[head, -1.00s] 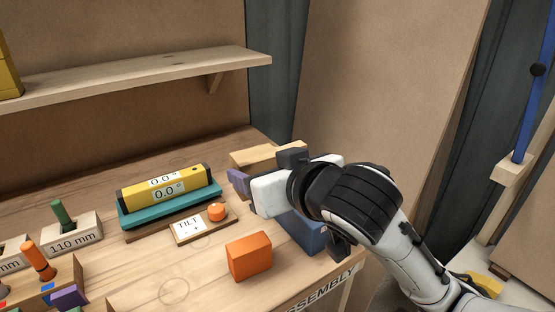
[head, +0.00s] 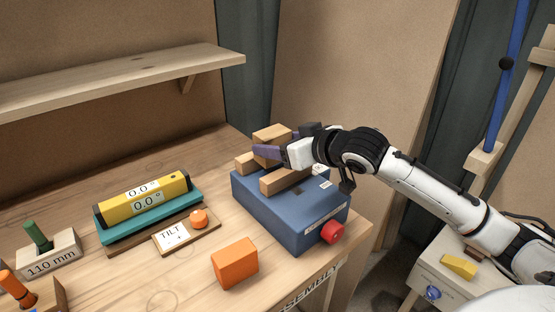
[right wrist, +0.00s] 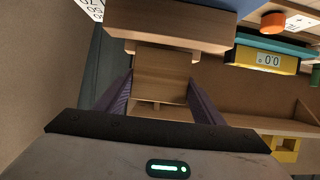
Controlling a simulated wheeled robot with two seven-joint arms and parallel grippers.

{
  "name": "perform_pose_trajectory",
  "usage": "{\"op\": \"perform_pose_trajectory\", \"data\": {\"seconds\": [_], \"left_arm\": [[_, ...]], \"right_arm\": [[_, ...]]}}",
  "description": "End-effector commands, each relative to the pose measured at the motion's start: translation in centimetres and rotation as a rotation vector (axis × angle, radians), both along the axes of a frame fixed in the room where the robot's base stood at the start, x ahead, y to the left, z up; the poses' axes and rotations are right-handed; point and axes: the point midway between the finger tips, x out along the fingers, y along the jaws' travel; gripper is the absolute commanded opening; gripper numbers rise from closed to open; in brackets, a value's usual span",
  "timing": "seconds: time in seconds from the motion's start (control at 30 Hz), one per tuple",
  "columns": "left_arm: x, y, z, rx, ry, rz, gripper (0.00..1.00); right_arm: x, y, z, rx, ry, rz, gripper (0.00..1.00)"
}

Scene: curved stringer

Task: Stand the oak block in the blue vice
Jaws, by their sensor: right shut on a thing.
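The oak block (head: 272,132) is held in my right gripper (head: 268,151), whose purple fingers are shut on it. The block is upright, over or between the wooden jaws of the blue vice (head: 285,215). The front jaw (head: 287,179) hides its lower end, so I cannot tell whether it touches the vice. In the right wrist view the block (right wrist: 160,78) sits between both fingers, and a wooden jaw (right wrist: 170,27) covers its far end. My left gripper is not in view.
A red knob (head: 332,232) sticks out of the vice's front. An orange block (head: 235,263) lies on the bench left of the vice. A yellow level (head: 145,194) on a teal stand and a tilt plate (head: 185,232) stand further left. A shelf (head: 120,85) runs above.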

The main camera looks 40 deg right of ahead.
Motion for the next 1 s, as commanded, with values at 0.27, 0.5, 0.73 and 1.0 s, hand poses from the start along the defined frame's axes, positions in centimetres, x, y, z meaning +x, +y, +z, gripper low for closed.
{"op": "perform_pose_trajectory", "data": {"seconds": [0.27,0.5,0.73,1.0], "left_arm": [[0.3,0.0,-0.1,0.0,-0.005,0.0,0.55],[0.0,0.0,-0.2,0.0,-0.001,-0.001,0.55],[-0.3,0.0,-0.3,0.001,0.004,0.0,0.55],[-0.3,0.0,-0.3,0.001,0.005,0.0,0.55]], "right_arm": [[0.0,0.0,-3.2,0.001,0.0,0.0,0.3],[0.0,0.0,-3.7,-0.002,-0.004,0.0,0.3],[0.0,0.0,-4.1,-0.002,-0.001,0.0,0.69],[0.0,0.0,-4.1,-0.001,0.0,-0.001,0.81]]}}
